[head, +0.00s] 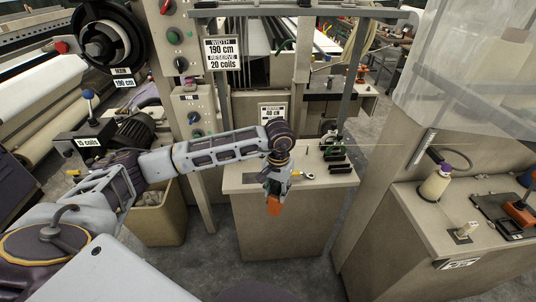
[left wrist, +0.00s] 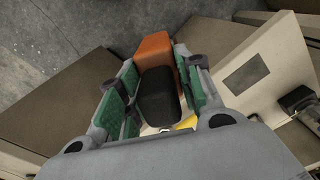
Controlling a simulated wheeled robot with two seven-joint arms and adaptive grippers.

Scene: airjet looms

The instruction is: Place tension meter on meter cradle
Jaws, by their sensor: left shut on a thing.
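My left gripper (head: 275,187) is shut on the tension meter, which has an orange end (head: 273,206) and a black body (left wrist: 160,95). The green finger pads lie on both sides of the black body in the left wrist view. The meter hangs with its orange end down, in front of the small beige cabinet (head: 285,225). Dark slotted blocks (head: 335,157) stand on the cabinet top to the right of the gripper; one may be the meter cradle, but I cannot tell. The meter is apart from them. My right gripper is not in view.
A yellow-ended tool (head: 308,176) lies on the cabinet top beside the gripper. A dark flat plate (left wrist: 247,73) is on the same top. A thin yarn (head: 385,145) runs right from the blocks. A yarn cone (head: 435,185) stands on the right bench. A bin (head: 158,218) stands left.

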